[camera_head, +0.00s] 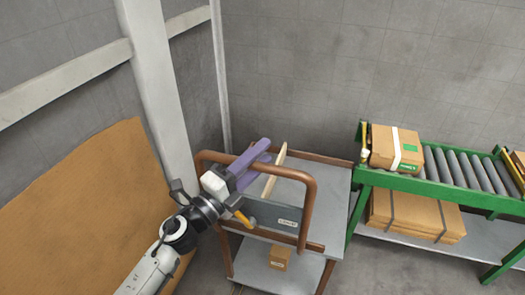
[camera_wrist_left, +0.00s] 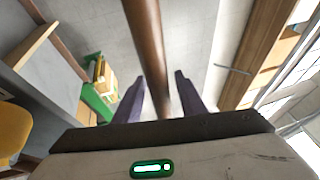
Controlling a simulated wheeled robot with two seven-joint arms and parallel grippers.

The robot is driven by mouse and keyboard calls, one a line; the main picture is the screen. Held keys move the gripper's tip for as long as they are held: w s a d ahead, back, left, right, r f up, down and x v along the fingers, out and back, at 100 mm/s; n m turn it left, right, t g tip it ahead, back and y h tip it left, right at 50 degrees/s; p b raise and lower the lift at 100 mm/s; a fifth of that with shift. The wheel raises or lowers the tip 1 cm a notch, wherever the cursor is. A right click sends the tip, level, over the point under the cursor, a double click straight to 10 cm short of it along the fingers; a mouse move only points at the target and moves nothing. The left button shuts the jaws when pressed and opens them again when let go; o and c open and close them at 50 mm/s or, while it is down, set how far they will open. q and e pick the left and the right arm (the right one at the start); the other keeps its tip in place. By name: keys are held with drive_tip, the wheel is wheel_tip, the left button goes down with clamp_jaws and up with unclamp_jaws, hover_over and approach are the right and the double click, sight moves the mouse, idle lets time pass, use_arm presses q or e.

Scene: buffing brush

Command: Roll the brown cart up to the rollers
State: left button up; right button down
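The brown cart (camera_head: 312,205) has a copper-brown tube frame and handle with grey shelves. It stands just left of the rollers (camera_head: 460,168), which sit in a green frame. The cart's right side is close to the green frame; I cannot tell whether they touch. My left gripper (camera_head: 264,152), with purple fingers, is at the cart's handle. In the left wrist view a brown bar (camera_wrist_left: 147,45) runs between the fingers (camera_wrist_left: 158,92), with gaps on both sides. The left gripper looks open around it. My right gripper is not in view.
The cart carries a grey bin (camera_head: 272,216), a thin wooden board (camera_head: 273,172) and a small box (camera_head: 279,257). A carton (camera_head: 393,150) sits at the rollers' left end, with flat cartons (camera_head: 415,213) below. A brown panel (camera_head: 85,215) stands left. Grey walls close the back.

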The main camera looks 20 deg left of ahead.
use_arm(q)
drive_tip(key=shift+w+d+r, duration=0.1)
drive_tip(key=shift+w+d, duration=0.15)
drive_tip(key=shift+w, duration=0.25)
clamp_jaws()
